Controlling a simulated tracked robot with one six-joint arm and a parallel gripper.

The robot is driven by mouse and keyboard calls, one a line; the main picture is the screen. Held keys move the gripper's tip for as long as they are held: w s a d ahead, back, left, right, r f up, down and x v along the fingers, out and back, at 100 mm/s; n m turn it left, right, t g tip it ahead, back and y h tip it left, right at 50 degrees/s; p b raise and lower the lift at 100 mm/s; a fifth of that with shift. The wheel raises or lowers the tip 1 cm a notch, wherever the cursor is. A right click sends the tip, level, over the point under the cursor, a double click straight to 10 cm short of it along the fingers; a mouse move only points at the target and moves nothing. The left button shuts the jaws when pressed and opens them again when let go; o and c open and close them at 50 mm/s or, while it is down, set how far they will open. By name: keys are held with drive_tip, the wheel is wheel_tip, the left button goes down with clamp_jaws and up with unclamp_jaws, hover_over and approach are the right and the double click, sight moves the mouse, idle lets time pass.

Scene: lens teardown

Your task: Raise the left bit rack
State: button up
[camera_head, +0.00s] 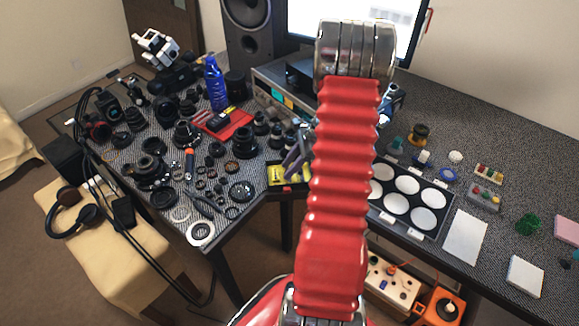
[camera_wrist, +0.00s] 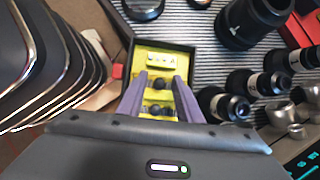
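My gripper (camera_wrist: 160,80) is open in the wrist view, its two purple-grey fingers apart above a black tray with a yellow lining (camera_wrist: 184,50). A small pale strip (camera_wrist: 161,60), maybe a bit rack, lies in the tray just beyond the fingertips. Dark round pieces show between the fingers, and I see nothing clearly held. In the head view the yellow tray (camera_head: 277,176) is at the table's inner corner, with my gripper (camera_head: 292,158) over it, partly hidden by my red arm. Two small racks with coloured pieces, one upper (camera_head: 489,174) and one lower (camera_head: 484,195), lie on the right table.
Lens parts crowd the left table (camera_head: 215,228). Black cylinders (camera_wrist: 240,85) stand close to the right of the tray in the wrist view. A blue bottle (camera_head: 215,85) and red mat (camera_head: 232,128) are behind. A tray of white discs (camera_head: 443,192) lies right of my arm.

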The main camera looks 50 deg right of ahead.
drive_tip(key=v, duration=1.3)
drive_tip(key=shift+d+r, duration=0.15)
drive_tip(key=shift+r, duration=0.15)
drive_tip(key=shift+s, duration=0.15)
drive_tip(key=w+a+r+n+h, duration=0.1)
drive_tip(key=a+r+n, duration=0.3)
drive_tip(key=a, duration=0.4)
drive_tip(key=w+a+r+n+g+h, duration=0.1)
drive_tip(key=w+a+r+n, duration=0.1)
drive_tip(key=a+r+n, duration=0.4)
drive_tip(key=w+a+r+n+h, duration=0.1)
drive_tip(key=a+r+n, duration=0.15)
drive_tip(key=a, duration=0.65)
drive_tip(key=s+a+r+n+t, duration=0.1)
drive_tip(key=s+a+r+n, duration=0.1)
drive_tip(key=s+a+n, duration=0.3)
drive_tip(key=s+a+r+n+t+h, duration=0.1)
drive_tip(key=s+a+n, duration=0.4)
drive_tip(key=a, duration=0.8)
drive_tip(key=r+n, duration=0.1)
drive_tip(key=n, duration=0.2)
drive_tip(key=shift+s+r+t+h, duration=0.25)
drive_tip(key=shift+r+t+h, duration=0.05)
drive_tip(key=shift+r+t, duration=0.1)
